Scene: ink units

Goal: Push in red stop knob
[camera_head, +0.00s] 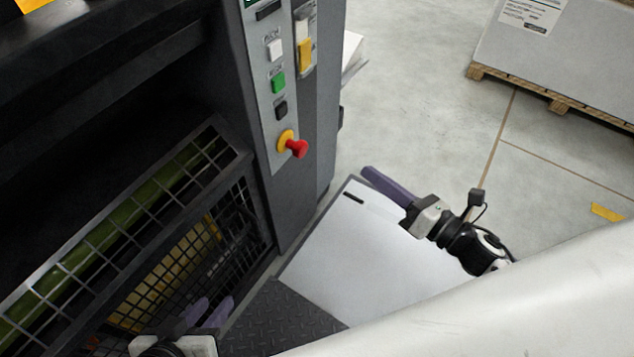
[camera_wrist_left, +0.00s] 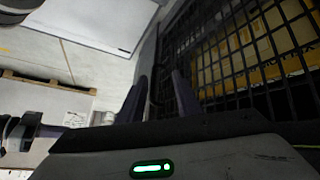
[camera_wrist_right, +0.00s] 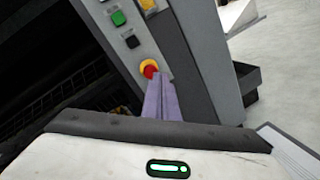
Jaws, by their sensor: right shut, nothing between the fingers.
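The red stop knob (camera_head: 297,148) sticks out from a yellow collar (camera_head: 285,140) low on the grey button panel of the press. In the right wrist view the red knob (camera_wrist_right: 150,72) shows just above the fingertips, and whether they touch it cannot be told there. My right gripper (camera_head: 370,174) is shut and empty; in the head view it is to the right of and below the knob, with a gap between. My left gripper (camera_head: 213,305) is low by the wire guard, its fingers apart, with nothing seen between them. Its fingers also show in the left wrist view (camera_wrist_left: 158,98).
Above the knob are black (camera_head: 281,110), green (camera_head: 278,83) and white (camera_head: 274,49) buttons. A wire mesh guard (camera_head: 200,265) stands at the left. A white-topped stack (camera_head: 345,255) lies below my right gripper. A loaded pallet (camera_head: 560,107) stands at the back right.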

